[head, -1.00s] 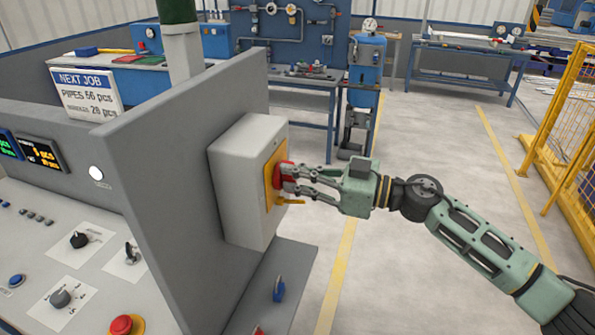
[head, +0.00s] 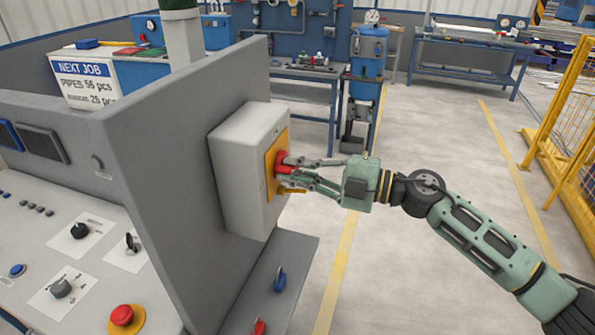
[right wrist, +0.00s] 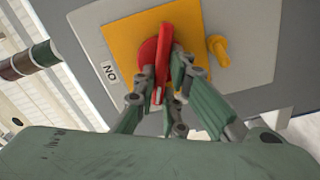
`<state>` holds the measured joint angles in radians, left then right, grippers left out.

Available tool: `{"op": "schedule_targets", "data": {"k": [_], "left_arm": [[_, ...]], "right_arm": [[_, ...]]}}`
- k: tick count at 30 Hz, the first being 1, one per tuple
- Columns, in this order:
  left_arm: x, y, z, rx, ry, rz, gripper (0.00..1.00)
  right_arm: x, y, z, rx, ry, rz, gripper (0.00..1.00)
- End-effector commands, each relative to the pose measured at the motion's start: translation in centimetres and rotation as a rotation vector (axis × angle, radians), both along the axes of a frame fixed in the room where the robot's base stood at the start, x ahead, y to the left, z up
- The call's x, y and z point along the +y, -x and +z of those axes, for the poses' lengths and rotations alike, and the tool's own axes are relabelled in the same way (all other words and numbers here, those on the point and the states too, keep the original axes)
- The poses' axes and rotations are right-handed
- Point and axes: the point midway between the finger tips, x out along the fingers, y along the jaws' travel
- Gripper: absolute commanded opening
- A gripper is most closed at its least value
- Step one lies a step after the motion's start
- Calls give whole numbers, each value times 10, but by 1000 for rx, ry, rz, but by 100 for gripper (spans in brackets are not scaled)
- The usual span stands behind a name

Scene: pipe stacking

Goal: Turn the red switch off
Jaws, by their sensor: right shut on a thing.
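The red switch (head: 283,164) is a rotary handle on a yellow plate (head: 271,170), fixed to the side of a grey box (head: 240,165) on the panel wall. My right gripper (head: 287,171) is shut on the red handle. There the handle stands nearly upright, leaning slightly right, and a label that looks like "ON" is beside the yellow plate (right wrist: 118,38). My left gripper is not in view.
A yellow peg (right wrist: 217,48) sticks out beside the switch. The control desk has a red mushroom button (head: 122,316) and black knobs. A blue lever (head: 279,281) stands on the ledge below the box. The floor to the right is clear up to a yellow fence (head: 565,150).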

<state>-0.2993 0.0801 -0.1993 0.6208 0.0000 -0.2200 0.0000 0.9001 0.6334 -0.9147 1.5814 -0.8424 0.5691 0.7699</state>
Motion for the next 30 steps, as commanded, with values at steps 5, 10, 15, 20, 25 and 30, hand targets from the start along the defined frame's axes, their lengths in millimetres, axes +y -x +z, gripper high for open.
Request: {"op": "schedule_targets", "data": {"k": [5,10,15,20,25,30], "left_arm": [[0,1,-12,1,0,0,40],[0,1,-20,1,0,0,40],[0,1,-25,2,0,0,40],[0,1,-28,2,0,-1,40],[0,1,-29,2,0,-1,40],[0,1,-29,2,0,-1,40]], "right_arm": [[0,1,-5,-146,47,1,0],[1,1,-6,-258,84,1,0],[0,1,-6,-335,110,1,0],[0,1,-7,-380,125,2,0],[0,1,-7,-401,132,2,0],[1,1,-6,-406,135,2,0]]}}
